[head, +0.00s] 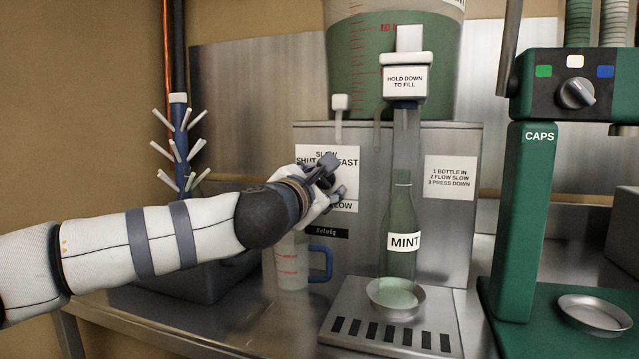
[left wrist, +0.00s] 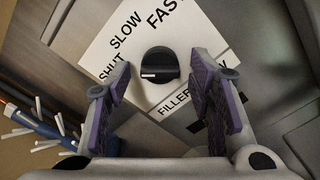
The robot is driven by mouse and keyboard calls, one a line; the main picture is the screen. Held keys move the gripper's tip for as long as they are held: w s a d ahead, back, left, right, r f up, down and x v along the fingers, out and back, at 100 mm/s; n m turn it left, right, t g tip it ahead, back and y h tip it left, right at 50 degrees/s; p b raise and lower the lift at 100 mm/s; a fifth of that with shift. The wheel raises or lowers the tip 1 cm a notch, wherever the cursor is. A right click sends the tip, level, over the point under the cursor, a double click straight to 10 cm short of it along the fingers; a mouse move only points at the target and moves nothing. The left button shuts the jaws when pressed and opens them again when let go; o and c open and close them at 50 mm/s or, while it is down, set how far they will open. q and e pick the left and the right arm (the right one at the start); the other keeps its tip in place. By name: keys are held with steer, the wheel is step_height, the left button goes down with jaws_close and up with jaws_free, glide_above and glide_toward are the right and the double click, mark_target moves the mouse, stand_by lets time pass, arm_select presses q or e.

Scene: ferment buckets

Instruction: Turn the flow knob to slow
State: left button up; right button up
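The flow knob (left wrist: 160,64) is a round black knob with a white mark on a white label (left wrist: 197,62) reading SHUT, SLOW and FAST. Its white mark points left in the left wrist view, to the side of the word SHUT. My left gripper (left wrist: 161,72) is open, its two purple-padded fingers on either side of the knob with a gap at each side. In the head view my left gripper (head: 328,183) is in front of the label (head: 347,163) and hides most of the knob. My right gripper is not in view.
A green bottle marked MINT (head: 404,215) stands under the filler spout, right of my gripper. A measuring jug with a blue handle (head: 292,262) stands below it. A bottle drying rack (head: 180,145) is at the left, and a green capping machine (head: 527,220) at the right.

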arm_select(q)
steer(key=c, duration=0.9)
steer(key=shift+r+m+p, duration=0.25)
steer(key=shift+m+p, duration=0.2)
steer(key=shift+m, duration=0.25)
steer(key=shift+r+m+p, duration=0.1)
steer(key=shift+m+p, duration=0.55)
steer(key=shift+m, duration=0.55)
steer(key=m+p, duration=0.1)
steer(key=m, duration=0.2)
steer(key=shift+f+m+p, duration=0.25)
steer(key=shift+m+p, duration=0.15)
steer(key=shift+m, duration=0.6)
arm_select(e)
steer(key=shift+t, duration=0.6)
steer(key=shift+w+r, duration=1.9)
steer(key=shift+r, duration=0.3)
